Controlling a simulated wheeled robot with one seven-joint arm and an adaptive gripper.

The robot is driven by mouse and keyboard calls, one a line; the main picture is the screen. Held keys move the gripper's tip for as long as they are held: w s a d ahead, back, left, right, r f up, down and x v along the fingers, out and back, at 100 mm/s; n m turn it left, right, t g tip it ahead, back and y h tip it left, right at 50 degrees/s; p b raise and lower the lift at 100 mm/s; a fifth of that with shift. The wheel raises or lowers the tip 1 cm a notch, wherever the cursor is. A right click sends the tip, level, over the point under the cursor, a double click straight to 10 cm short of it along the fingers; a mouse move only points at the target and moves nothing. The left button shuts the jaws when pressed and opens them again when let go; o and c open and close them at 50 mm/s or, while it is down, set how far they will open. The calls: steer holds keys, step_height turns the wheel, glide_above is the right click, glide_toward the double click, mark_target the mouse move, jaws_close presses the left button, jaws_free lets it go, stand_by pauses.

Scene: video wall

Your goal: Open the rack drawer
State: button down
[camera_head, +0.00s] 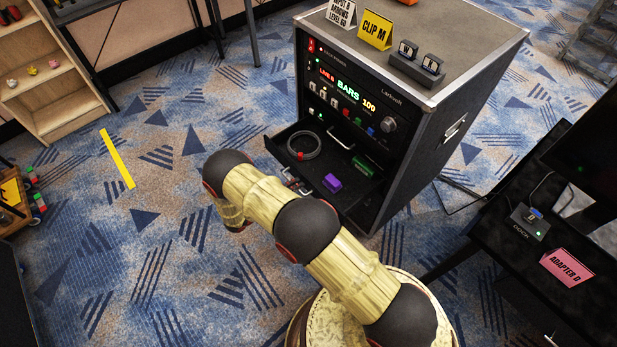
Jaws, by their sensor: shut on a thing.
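The rack drawer (318,172) is pulled out from the front of the black rack case (445,130), below its lit panel. Inside it lie a coiled dark cable (304,146), a purple block (332,183) and a green item (363,165). My gripper (294,183) is at the drawer's front edge, shut on the drawer handle (304,190). My arm's dark wrist joint hides part of the gripper and the drawer front.
A yellow "CLIP M" card (375,30) and a dark holder (415,64) stand on the case. A black table (500,235) with a pink "ADAPTER D" card (567,267) is at right. A wooden shelf (60,118) stands far left.

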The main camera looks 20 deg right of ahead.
steer(key=shift+f+v, duration=0.25)
steer(key=shift+v, duration=0.85)
steer(key=shift+f+v, duration=0.2)
steer(key=shift+v, duration=0.9)
steer(key=c, duration=2.3)
jaws_free()
steer(key=v, duration=1.2)
steer(key=shift+a+f, duration=0.1)
steer(key=shift+f, duration=0.05)
